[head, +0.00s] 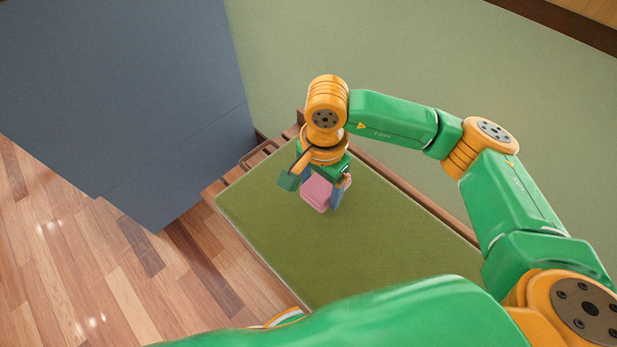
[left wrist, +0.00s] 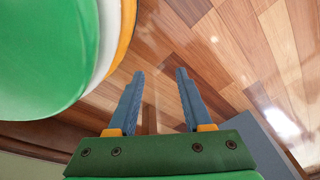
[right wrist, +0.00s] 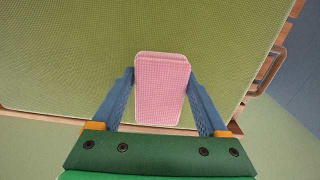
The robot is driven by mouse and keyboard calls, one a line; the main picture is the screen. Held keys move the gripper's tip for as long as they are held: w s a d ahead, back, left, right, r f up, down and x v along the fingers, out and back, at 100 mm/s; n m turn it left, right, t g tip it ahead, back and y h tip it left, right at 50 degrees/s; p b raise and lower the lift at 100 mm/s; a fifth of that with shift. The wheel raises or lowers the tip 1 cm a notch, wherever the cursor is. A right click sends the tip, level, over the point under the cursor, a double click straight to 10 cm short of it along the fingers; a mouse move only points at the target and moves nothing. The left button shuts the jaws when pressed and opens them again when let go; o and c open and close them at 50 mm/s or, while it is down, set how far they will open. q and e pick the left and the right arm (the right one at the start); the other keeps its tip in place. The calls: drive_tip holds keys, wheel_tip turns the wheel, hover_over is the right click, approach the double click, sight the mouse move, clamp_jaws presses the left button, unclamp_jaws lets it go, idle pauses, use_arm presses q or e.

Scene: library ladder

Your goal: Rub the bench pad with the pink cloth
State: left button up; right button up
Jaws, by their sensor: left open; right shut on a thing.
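The pink cloth (head: 319,192) is a small folded block between the fingers of my right gripper (head: 322,196). It also shows in the right wrist view (right wrist: 162,88), with one finger of the right gripper (right wrist: 161,95) on each side of it. The bench pad (head: 390,240) is a green rectangular cushion beneath it. The right gripper is shut on the cloth over the pad's far part. Whether the cloth touches the pad, I cannot tell. My left gripper (left wrist: 157,90) is open and empty above the wooden floor in the left wrist view. It does not show in the head view.
A tall blue-grey block (head: 130,95) stands left of the bench. The bench's wooden frame (head: 425,200) runs along the wall side of the pad, with a brown rail (right wrist: 270,73) at its end. A green wall (head: 400,55) lies behind. The wooden floor (head: 75,265) at left is clear.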

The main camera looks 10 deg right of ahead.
wheel_tip(320, 180, up, 3)
drive_tip(key=shift+r+p, duration=0.2)
drive_tip(key=shift+p, duration=0.75)
drive_tip(key=shift+r, duration=0.4)
use_arm(q)
drive_tip(key=s+a, duration=0.1)
drive_tip(key=s+r, duration=0.1)
drive_tip(key=s, duration=0.1)
drive_tip(key=shift+a, duration=0.4)
drive_tip(key=shift+r, duration=0.2)
